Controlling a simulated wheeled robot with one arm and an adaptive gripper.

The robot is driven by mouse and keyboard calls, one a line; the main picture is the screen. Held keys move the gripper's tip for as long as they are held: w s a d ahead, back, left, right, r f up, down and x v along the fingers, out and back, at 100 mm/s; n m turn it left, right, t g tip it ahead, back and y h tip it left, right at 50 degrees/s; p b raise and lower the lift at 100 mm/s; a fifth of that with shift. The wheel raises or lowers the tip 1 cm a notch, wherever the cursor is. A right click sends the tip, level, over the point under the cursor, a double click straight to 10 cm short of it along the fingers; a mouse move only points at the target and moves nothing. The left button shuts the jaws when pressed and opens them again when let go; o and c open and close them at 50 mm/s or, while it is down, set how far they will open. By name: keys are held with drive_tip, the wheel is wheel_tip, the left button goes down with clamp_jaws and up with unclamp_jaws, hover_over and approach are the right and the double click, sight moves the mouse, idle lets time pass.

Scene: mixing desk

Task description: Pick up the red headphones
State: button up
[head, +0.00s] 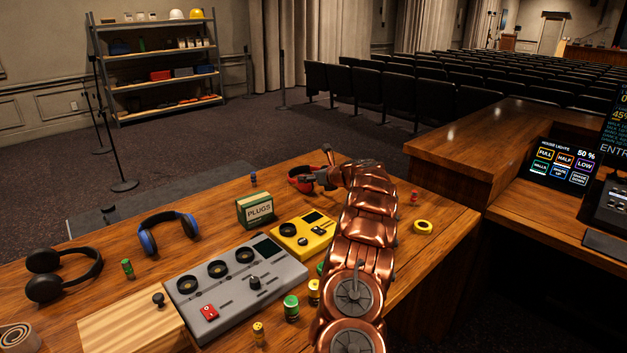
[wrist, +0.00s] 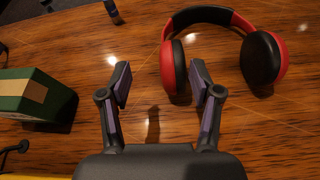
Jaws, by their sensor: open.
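The red headphones (wrist: 228,17) lie on the wooden desk, with a red and black band and dark ear pads. In the wrist view they are ahead and to the right of my gripper (wrist: 162,78). In the head view the red headphones (head: 294,182) show at the far edge of the desk, partly hidden by my gripper (head: 312,177) and copper arm.
A green PLUGS box (head: 255,209) and a yellow device (head: 302,236) stand left of my arm. Blue headphones (head: 169,232), black headphones (head: 66,274) and a grey mixer (head: 235,289) are further left. A yellow tape roll (head: 423,227) lies to the right.

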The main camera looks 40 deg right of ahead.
drive_tip(key=shift+s+d+f+h, duration=0.1)
drive_tip(key=shift+d+f+h, duration=0.1)
drive_tip(key=shift+d, duration=0.2)
drive_tip(key=shift+s+d+f+h, duration=0.1)
drive_tip(key=shift+d+f, duration=0.05)
drive_tip(key=shift+d, duration=0.25)
drive_tip(key=shift+w+f, duration=0.2)
drive_tip(key=shift+w, duration=0.45)
drive_tip(key=shift+p+x, duration=0.8)
drive_tip(key=shift+x, duration=1.05)
drive_tip(key=shift+w+f+p, duration=0.3)
drive_tip(key=shift+w+f, duration=0.15)
drive_tip(key=shift+w+f+p, duration=0.15)
drive_tip(key=shift+w+p, duration=0.15)
drive_tip(key=shift+w, duration=0.25)
drive_tip(key=shift+w+f, duration=0.1)
clamp_jaws()
